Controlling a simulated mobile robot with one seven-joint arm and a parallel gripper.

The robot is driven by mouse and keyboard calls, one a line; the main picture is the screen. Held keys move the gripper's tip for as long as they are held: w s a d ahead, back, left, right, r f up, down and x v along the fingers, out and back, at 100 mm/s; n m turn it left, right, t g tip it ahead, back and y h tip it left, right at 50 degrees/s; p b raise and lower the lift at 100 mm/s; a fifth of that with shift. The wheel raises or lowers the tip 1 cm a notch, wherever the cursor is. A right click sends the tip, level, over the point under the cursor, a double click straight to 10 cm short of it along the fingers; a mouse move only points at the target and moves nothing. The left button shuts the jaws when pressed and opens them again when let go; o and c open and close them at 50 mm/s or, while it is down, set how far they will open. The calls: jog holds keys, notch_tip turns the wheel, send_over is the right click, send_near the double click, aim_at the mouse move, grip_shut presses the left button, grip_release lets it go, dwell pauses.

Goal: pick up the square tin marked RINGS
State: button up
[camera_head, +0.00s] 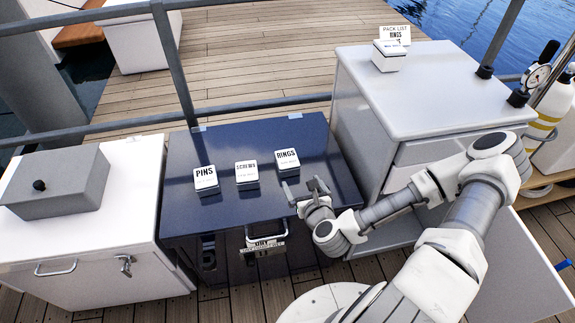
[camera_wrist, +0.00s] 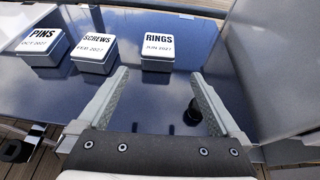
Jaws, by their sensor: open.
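The square tin marked RINGS (camera_head: 287,162) stands on the dark blue cabinet top (camera_head: 225,215), at the right end of a row of three white-lidded tins. My gripper (camera_head: 305,187) is open and empty, on the near side of the RINGS tin and apart from it. In the wrist view the RINGS tin (camera_wrist: 159,54) lies ahead of the two open fingers (camera_wrist: 158,85), roughly between their lines. Its lid also carries a date, JUN 2027. The tin marked SCREWS (camera_head: 246,175) is left of it, and the tin marked PINS (camera_head: 206,180) is farther left.
A white cabinet (camera_head: 440,85) rises higher at the right and bears a tin (camera_head: 389,60) with a PACK LIST card (camera_head: 395,34) behind it. A white locker (camera_head: 115,215) with a grey box (camera_head: 55,183) stands left. A metal rail (camera_head: 265,102) runs behind.

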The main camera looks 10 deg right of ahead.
aim_at(289, 163)
jog(key=b+x, duration=0.2)
jog(key=x, duration=1)
jog(key=shift+d+f+b, duration=0.1)
jog(key=shift+b, duration=0.2)
jog(key=b+x, duration=0.1)
jog(key=x, duration=0.4)
jog(key=shift+f+b, duration=0.15)
jog(key=shift+b, duration=0.2)
jog(key=shift+c, duration=0.2)
jog(key=c, duration=1.3)
jog(key=shift+c, duration=0.2)
jog(key=shift+r, duration=0.2)
